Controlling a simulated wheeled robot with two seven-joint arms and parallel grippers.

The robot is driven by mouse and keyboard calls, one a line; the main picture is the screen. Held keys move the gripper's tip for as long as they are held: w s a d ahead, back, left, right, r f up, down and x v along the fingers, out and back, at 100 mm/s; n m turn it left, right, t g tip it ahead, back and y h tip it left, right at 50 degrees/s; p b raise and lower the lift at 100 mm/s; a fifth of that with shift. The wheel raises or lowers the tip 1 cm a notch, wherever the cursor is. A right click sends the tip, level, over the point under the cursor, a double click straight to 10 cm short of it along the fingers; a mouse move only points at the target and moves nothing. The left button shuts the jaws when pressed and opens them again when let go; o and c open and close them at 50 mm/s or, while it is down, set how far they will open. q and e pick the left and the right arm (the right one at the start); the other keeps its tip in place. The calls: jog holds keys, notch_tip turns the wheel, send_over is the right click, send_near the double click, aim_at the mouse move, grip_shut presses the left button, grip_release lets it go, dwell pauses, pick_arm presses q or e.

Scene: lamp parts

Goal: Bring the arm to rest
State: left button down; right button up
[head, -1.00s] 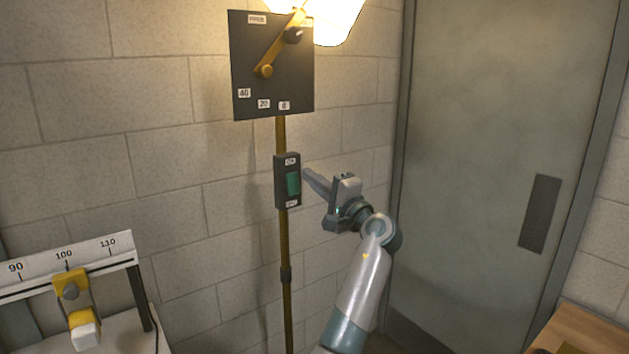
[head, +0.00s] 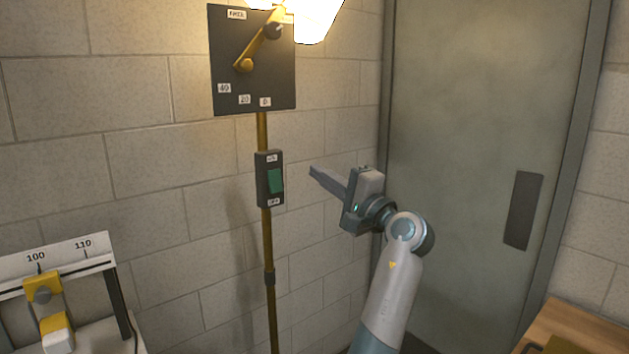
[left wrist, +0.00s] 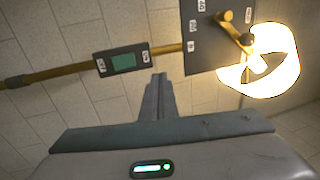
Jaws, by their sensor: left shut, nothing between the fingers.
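My left gripper (head: 312,172) is shut and empty, with its fingers pointing left. It is to the right of the switch box (head: 263,165), with a visible gap between them. The dark box has a green rocker (head: 275,181) and is on the brass lamp pole (head: 268,240). The lamp shade (head: 312,16) at the top is lit. In the left wrist view, the shut fingers (left wrist: 158,80) point up the picture, below and to the right of the switch box (left wrist: 104,65). The lit shade (left wrist: 285,75) shows there at the right. My right gripper is in neither view.
A dark dial board (head: 230,90) with a brass lever (head: 256,50) is on the pole above the switch. A scale rail (head: 75,258) with a yellow slider (head: 45,290) stands lower left. A grey door (head: 470,130) is behind my arm. A wooden surface (head: 575,330) is lower right.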

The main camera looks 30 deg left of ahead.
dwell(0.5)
